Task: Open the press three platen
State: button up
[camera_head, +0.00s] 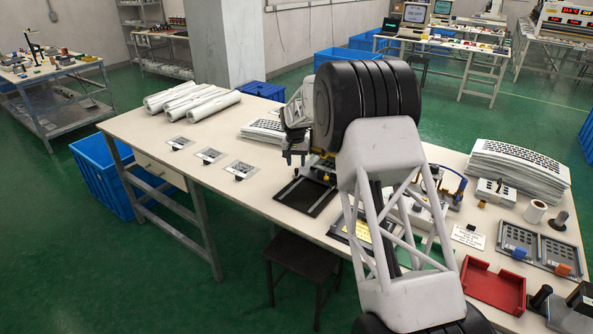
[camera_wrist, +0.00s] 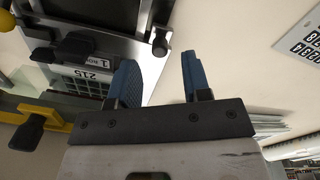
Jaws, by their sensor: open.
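My gripper (camera_wrist: 157,62) is open and empty, its two blue fingers apart in the wrist view. In the head view my gripper (camera_head: 296,156) is partly hidden by my own arm, above the table beside a dark fixture with yellow parts (camera_head: 322,166). In the wrist view a metal-framed fixture (camera_wrist: 150,35) with a black knob and a black handle (camera_wrist: 75,47) lies to the left of the fingers. A label reading 215 and a keypad pattern (camera_wrist: 85,82) show beneath it. I cannot tell which part is the press three platen.
A dark flat plate (camera_head: 303,196) lies at the table's front edge. Three printed cards (camera_head: 209,155) and white rolls (camera_head: 190,100) lie to the left. Film stacks (camera_head: 518,168), a red tray (camera_head: 493,287) and a grey twin tray (camera_head: 540,246) stand to the right. Bare tabletop lies around the cards.

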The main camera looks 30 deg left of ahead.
aim_at(297, 169)
jog(key=shift+f, duration=2.1)
jog(key=shift+d, duration=0.1)
grip_shut()
